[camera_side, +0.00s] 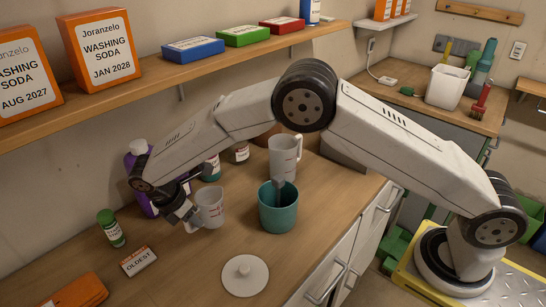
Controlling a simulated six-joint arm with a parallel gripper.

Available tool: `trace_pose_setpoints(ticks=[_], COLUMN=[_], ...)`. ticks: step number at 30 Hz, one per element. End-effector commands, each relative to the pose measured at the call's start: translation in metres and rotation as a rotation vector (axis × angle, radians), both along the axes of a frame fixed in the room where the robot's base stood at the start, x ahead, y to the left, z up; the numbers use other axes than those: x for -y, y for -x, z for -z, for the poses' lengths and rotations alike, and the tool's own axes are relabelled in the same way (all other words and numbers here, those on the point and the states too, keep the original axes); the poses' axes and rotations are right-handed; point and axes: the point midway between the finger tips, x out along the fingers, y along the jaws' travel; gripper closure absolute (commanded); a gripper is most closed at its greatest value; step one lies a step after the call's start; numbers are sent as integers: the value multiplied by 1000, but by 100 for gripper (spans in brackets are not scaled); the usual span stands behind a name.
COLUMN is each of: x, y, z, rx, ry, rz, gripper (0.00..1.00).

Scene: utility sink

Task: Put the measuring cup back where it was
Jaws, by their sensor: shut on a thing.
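The small translucent measuring cup (211,206) is upright at the left-middle of the wooden counter. My gripper (189,219) is at its left side, shut on it near its handle. I cannot tell whether the cup's base touches the counter or hangs slightly above it. A taller clear measuring jug (284,156) stands farther back, to the right of the cup. A teal pot (278,212) with a grey utensil in it stands right of the cup, apart from it.
A round white lid (245,277), an "OLDEST" card (139,261), a green-capped bottle (111,229) and an orange box (75,292) are toward the front. A purple bottle (136,160) stands behind my gripper. A shelf (185,62) with boxes runs above. Counter between card and lid is clear.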

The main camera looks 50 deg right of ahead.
Motion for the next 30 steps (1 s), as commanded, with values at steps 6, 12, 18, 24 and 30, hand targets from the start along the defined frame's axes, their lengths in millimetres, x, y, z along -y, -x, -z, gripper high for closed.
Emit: trace_pose_setpoints(ticks=[6, 12, 18, 24, 30], x=[0, -2, -2, -2, -2], y=[-1, -6, -6, -6, -6], z=[2, 8, 31, 38, 38], rx=[-1, -1, -2, 0, 0], ry=[0, 1, 1, 0, 0], rz=[0, 0, 2, 1, 1], gripper=[100, 100, 100, 100, 100])
